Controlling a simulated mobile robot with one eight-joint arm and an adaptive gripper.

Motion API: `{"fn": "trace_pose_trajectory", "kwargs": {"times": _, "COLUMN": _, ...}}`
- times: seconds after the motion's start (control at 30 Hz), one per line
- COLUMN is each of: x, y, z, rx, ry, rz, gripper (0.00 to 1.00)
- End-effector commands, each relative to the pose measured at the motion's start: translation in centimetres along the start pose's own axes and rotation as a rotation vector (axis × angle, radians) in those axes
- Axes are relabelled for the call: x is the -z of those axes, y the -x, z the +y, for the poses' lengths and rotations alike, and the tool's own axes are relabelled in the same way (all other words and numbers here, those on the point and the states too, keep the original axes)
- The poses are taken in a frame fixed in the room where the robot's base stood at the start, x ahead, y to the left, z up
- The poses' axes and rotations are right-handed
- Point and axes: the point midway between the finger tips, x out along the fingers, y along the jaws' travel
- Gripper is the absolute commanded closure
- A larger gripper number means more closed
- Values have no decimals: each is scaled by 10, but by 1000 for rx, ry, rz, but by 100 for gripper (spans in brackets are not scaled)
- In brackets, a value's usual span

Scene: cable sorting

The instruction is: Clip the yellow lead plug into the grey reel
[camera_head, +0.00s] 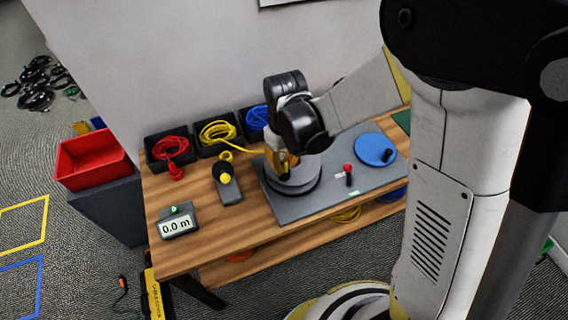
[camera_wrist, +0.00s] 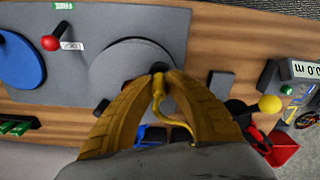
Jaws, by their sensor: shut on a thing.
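The grey reel (camera_head: 292,186) is a round disc on a grey plate, partly hidden by my arm in the head view; it also shows in the wrist view (camera_wrist: 118,66). My gripper (camera_head: 284,168) is down at the reel. In the wrist view its yellow fingers (camera_wrist: 159,76) close together at the reel's edge, by a small dark part. The yellow lead (camera_wrist: 178,112) runs out from between the fingers. Its plug is mostly hidden by the fingers, and I cannot tell whether it sits in the reel. More yellow lead (camera_head: 217,131) lies coiled in a black bin.
A red-knobbed lever (camera_head: 348,170) and a blue disc (camera_head: 375,149) stand right of the reel. A yellow-knobbed device (camera_head: 226,178) and a meter reading 0.0 m (camera_head: 177,225) stand left. Red (camera_head: 171,147) and blue leads (camera_head: 257,118) fill neighbouring bins.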

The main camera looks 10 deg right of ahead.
Motion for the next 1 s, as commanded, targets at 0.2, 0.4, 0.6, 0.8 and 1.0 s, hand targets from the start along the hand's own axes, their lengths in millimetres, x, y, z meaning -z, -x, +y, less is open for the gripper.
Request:
{"fn": "trace_pose_trajectory", "kwargs": {"times": 0.2, "x": 0, "y": -1, "z": 0, "rx": 0, "ry": 0, "rz": 0, "gripper": 100}}
{"fn": "trace_pose_trajectory", "kwargs": {"times": 0.4, "x": 0, "y": -3, "z": 0, "rx": 0, "ry": 0, "rz": 0, "gripper": 100}}
{"fn": "trace_pose_trajectory", "kwargs": {"times": 0.6, "x": 0, "y": -4, "z": 0, "rx": 0, "ry": 0, "rz": 0, "gripper": 100}}
{"fn": "trace_pose_trajectory", "kwargs": {"times": 0.8, "x": 0, "y": -4, "z": 0, "rx": 0, "ry": 0, "rz": 0, "gripper": 100}}
{"fn": "trace_pose_trajectory", "kwargs": {"times": 1.0, "x": 0, "y": -4, "z": 0, "rx": 0, "ry": 0, "rz": 0, "gripper": 62}}
